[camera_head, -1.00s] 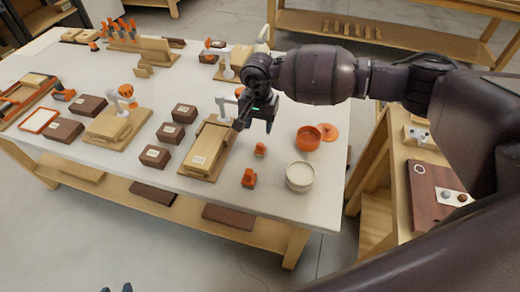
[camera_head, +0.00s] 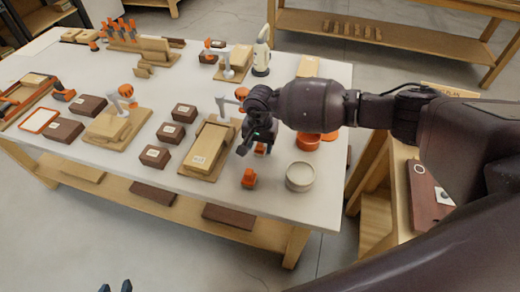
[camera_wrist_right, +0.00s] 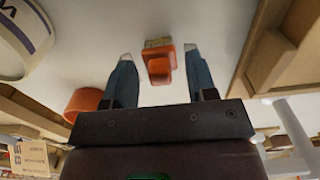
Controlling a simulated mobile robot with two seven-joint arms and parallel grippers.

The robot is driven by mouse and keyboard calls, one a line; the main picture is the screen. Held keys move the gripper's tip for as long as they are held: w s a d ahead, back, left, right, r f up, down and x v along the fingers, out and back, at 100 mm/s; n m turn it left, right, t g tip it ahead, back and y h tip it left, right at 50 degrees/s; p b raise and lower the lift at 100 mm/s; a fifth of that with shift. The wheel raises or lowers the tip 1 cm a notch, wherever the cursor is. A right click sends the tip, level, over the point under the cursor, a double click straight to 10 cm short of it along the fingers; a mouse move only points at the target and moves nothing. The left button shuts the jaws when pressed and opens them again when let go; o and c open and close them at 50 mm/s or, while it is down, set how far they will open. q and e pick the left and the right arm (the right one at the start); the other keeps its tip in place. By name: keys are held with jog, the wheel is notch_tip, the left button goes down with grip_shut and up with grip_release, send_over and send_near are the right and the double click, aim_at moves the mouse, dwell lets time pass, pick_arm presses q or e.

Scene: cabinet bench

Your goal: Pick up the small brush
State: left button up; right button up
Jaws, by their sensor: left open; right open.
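A small orange brush (camera_head: 249,178) stands near the table's front edge, left of the pale tin. A second small orange piece (camera_head: 260,149) stands farther back, partly covered by my right gripper (camera_head: 254,143). In the right wrist view, an orange brush (camera_wrist_right: 159,67) with tan bristles lies ahead between the two open fingers (camera_wrist_right: 159,75) of my right gripper, with nothing gripped. I cannot tell which of the two orange pieces this is. The tips of my left gripper (camera_head: 115,288) show at the bottom edge, open.
The pale tin (camera_head: 300,177) and orange bowl (camera_head: 308,140) stand to the right. A wooden box (camera_head: 208,148) on a board stands to the left, with several dark boxes beyond. A white bottle (camera_head: 262,52) stands farther back.

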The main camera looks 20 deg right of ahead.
jog(key=c, duration=1)
grip_shut()
